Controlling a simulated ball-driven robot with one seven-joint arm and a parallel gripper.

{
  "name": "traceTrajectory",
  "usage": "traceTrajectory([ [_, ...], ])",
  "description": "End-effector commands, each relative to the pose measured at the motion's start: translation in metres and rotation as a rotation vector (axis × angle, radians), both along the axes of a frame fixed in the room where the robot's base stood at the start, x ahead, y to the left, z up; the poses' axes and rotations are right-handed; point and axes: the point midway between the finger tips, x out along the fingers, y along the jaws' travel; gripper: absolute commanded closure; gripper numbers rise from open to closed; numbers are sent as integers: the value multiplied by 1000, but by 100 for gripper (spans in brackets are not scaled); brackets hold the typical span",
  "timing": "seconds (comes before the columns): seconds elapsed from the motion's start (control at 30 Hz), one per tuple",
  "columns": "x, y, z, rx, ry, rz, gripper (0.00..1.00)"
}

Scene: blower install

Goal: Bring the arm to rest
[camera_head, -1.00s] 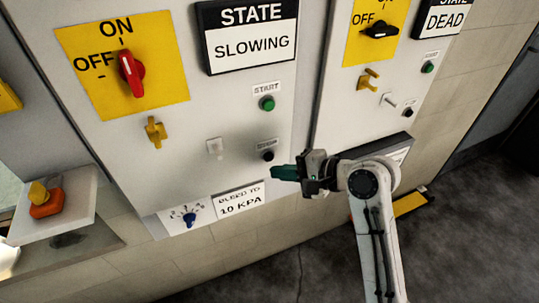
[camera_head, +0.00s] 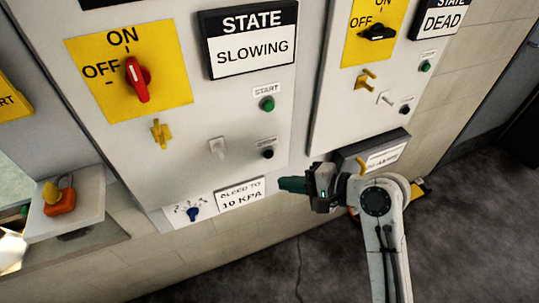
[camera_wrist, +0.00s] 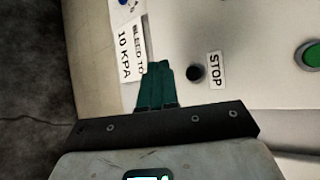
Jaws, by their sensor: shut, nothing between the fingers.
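My gripper (camera_head: 281,184) is in front of the lower right part of the left control panel, below the black stop button (camera_head: 268,153). Its green fingers are shut with nothing between them. In the wrist view the fingers (camera_wrist: 159,70) lie together, with the stop button (camera_wrist: 195,73) just to their right. The fingers appear apart from the panel, though the exact gap is hard to tell.
The left panel has a red switch (camera_head: 137,80), a "SLOWING" state sign (camera_head: 250,45), a green start button (camera_head: 267,104) and a blue knob (camera_head: 193,212). A second panel (camera_head: 340,110) stands right. A shelf with an orange padlock (camera_head: 60,203) is left. Floor at lower right is open.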

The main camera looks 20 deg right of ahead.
Motion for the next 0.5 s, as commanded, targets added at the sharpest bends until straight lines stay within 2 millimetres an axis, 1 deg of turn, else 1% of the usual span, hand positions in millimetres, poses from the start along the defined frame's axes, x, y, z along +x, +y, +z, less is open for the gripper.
traceTrajectory([
  [0.4, -1, 0, -2, -5, 1, 2, 100],
  [0.47, -10, 2, -17, -60, 10, 21, 100],
  [0.5, -19, 4, -30, -116, 18, 44, 100],
])
